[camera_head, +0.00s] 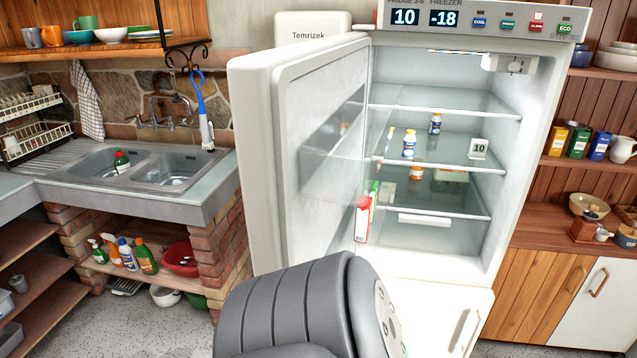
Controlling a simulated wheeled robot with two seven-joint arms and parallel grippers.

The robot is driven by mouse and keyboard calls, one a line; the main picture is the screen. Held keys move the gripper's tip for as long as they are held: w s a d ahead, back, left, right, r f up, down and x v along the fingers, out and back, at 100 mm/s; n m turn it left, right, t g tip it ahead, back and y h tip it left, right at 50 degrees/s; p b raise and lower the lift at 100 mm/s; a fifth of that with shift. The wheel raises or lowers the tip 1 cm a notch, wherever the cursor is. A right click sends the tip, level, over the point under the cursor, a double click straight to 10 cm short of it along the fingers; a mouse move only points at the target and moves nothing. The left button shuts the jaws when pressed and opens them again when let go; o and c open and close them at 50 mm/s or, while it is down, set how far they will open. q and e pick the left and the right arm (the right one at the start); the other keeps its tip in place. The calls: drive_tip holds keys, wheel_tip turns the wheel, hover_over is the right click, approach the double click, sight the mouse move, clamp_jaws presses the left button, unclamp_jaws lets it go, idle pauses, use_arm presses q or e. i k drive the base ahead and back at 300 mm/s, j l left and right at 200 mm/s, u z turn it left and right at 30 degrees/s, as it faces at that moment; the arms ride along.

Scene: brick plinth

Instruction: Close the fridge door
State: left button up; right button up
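The white fridge (513,180) stands right of the middle with its lit interior showing. Its door (258,160) stands wide open, swung out to the left towards me, with its inner side facing right. A clear shelf panel shows on the inside of the door. A grey ribbed part of my own body covers the lower middle and hides part of the fridge front below the door. Neither of my grippers is in view.
A stone-backed counter with a double sink (170,168) lies left of the open door, close to its outer side. Bottles (145,257) stand on the shelf below it. A wooden cabinet (540,288) stands right of the fridge. Speckled floor shows at the lower left.

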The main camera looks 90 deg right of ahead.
sight(299, 110)
drive_tip(key=i+z, duration=0.2)
drive_tip(key=z, duration=0.3)
drive_tip(key=i+z, duration=0.2)
drive_tip(key=z, duration=0.3)
drive_tip(key=i+z, duration=0.25)
drive_tip(key=z, duration=0.25)
drive_tip(key=i+j+z, duration=0.15)
drive_tip(key=z, duration=0.35)
drive_tip(key=i+z, duration=0.2)
drive_tip(key=z, duration=0.3)
drive_tip(key=i+j+z, duration=0.2)
drive_tip(key=z, duration=0.3)
drive_tip(key=i+j+z, duration=0.15)
drive_tip(key=z, duration=0.35)
drive_tip(key=i+j+z, duration=0.1)
drive_tip(key=j+z, duration=0.2)
drive_tip(key=z, duration=0.2)
